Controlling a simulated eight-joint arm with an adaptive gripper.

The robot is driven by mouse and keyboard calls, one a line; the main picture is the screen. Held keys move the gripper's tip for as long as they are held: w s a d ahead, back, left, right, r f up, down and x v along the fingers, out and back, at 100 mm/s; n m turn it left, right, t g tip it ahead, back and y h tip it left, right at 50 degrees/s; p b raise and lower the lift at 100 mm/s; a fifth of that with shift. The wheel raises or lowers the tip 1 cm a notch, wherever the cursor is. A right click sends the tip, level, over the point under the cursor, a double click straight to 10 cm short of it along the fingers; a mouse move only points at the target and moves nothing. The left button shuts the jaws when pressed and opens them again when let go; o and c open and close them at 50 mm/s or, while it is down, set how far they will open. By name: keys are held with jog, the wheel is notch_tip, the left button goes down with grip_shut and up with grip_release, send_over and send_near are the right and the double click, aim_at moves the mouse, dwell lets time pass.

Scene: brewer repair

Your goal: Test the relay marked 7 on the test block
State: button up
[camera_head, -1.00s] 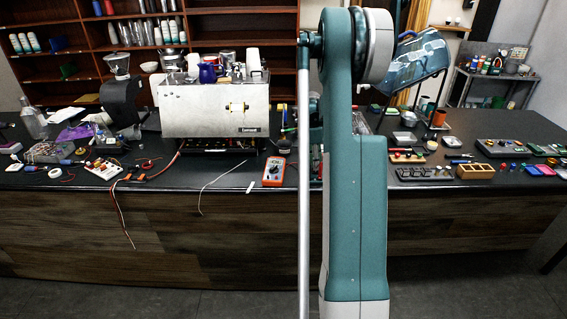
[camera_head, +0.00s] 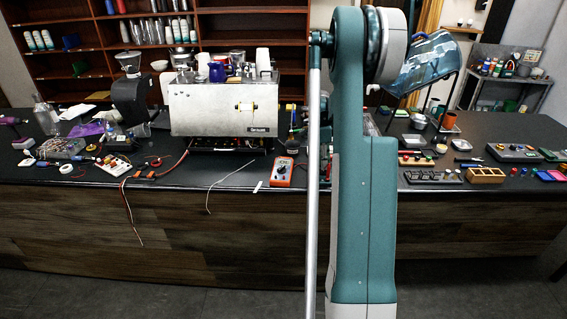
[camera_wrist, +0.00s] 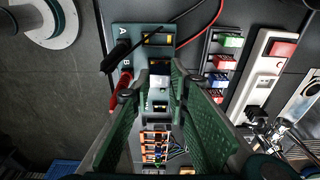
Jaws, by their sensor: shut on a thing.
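In the wrist view my gripper (camera_wrist: 152,88) has its two green fingers closing around a small part with a pale top (camera_wrist: 160,106), which I take to be a relay. It is mostly hidden and its number cannot be read. The dark green test block (camera_wrist: 124,62), lettered A and B, lies just beyond the fingertips and has yellowish sockets. Whether the relay touches the block cannot be told. In the head view my arm hides the gripper.
A rack of green and red parts (camera_wrist: 227,62) and a white strip with a red switch (camera_wrist: 264,68) lie right of the block. Orange connectors with wires (camera_wrist: 154,146) are below. The head view shows an orange multimeter (camera_head: 283,171) and a metal brewer (camera_head: 222,108).

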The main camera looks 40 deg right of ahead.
jog(key=shift+r+p, duration=0.65)
jog(key=shift+r, duration=1.45)
